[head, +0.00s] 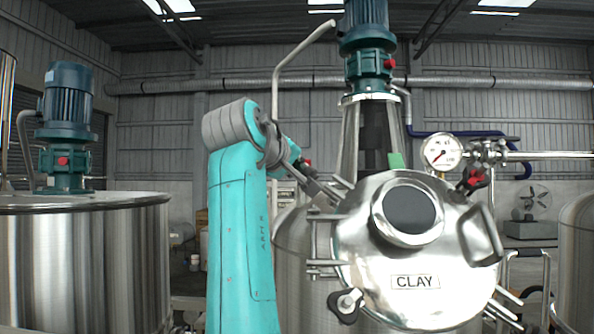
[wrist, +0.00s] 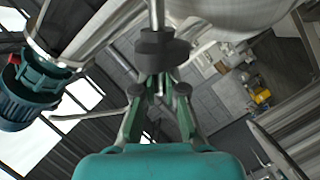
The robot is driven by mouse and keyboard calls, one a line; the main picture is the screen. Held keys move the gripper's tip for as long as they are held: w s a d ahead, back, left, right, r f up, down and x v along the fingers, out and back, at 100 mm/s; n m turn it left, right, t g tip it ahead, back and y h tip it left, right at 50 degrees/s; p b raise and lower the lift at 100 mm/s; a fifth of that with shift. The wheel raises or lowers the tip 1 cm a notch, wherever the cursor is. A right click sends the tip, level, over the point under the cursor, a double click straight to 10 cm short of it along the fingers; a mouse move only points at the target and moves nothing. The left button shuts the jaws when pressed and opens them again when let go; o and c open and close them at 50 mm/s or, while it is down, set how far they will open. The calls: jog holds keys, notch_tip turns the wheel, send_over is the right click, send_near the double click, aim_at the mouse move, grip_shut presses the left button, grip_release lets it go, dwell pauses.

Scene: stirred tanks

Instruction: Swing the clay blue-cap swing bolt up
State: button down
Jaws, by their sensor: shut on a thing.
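In the wrist view my gripper (wrist: 160,88) is shut on a dark round knob (wrist: 164,48) at the end of a metal rod (wrist: 157,14). The rod runs up and away towards shiny metal. I see no blue on this knob, so I cannot confirm its cap colour. In the head view the round steel lid (head: 365,255) labelled CLAY faces me, tilted, with a dark sight glass (head: 409,209). A swing bolt with a black knob (head: 346,303) sits at its lower left. My gripper's jaws cannot be made out clearly in the head view.
A motor (head: 366,65) stands above and behind the lid. A lid handle (head: 480,237) sticks out at right. Another steel tank (head: 90,260) stands at left.

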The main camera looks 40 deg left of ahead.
jog(key=y, duration=0.1)
jog(key=s+d+y, duration=0.1)
jog(key=shift+s+d+r+t+y, duration=0.2)
jog(key=shift+d+r+t+y, duration=0.1)
jog(key=shift+r+y, duration=0.1)
jog(key=s+d+y, duration=0.1)
jog(key=y, duration=0.1)
jog(key=s+d+n+y, duration=0.1)
jog(key=d+y, duration=0.1)
jog(key=y, duration=0.1)
jog(key=s+d+n+y, duration=0.1)
jog(key=d+y, duration=0.1)
jog(key=y, duration=0.1)
jog(key=shift+s+d+r, duration=0.1)
jog(key=shift+r, duration=0.15)
jog(key=shift+s+d+f, duration=0.1)
jog(key=shift+s+d, duration=0.05)
jog(key=shift+d, duration=0.4)
jog(key=c, duration=1.2)
grip_release()
jog(key=v, duration=1.2)
jog(key=shift+d+f, duration=0.1)
